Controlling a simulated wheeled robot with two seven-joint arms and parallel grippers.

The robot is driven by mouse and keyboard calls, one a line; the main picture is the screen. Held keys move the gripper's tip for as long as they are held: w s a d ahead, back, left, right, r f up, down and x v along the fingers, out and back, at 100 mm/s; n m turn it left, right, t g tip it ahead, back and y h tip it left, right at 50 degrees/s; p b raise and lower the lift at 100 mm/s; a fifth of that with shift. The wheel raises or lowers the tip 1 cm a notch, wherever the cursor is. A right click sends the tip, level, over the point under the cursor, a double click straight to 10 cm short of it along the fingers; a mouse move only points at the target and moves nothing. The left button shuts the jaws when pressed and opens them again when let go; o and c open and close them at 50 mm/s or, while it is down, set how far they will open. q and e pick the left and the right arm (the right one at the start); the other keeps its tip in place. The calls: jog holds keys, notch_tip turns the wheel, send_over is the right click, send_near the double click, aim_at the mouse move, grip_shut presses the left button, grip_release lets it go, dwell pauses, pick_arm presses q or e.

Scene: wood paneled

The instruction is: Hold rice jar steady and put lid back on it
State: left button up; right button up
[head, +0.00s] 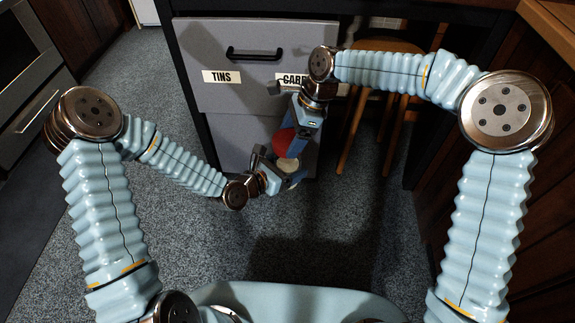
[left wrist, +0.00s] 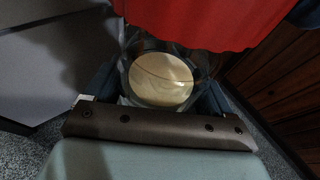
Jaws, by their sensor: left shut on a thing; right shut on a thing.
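The rice jar (head: 290,166) is clear glass with pale rice inside, held off the floor in front of the grey drawers. In the left wrist view the open jar (left wrist: 158,82) shows from above, its round rice surface between my left fingers. My left gripper (head: 279,181) is shut on the jar's sides. The red lid (head: 283,143) is in my right gripper (head: 293,139), which is shut on it from above. In the left wrist view the lid (left wrist: 210,20) fills the top edge, above the jar and off to one side of its mouth, apart from it.
A grey drawer unit (head: 240,65) with a black handle stands just behind the grippers; one label reads TINS, the other is partly hidden by my right arm. A wooden stool (head: 385,105) is under the dark counter to the right. Speckled floor (head: 110,240) lies open around.

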jog(key=shift+f, duration=0.2)
dwell(0.7)
jog(key=shift+f, duration=0.85)
jog(key=shift+f, duration=0.55)
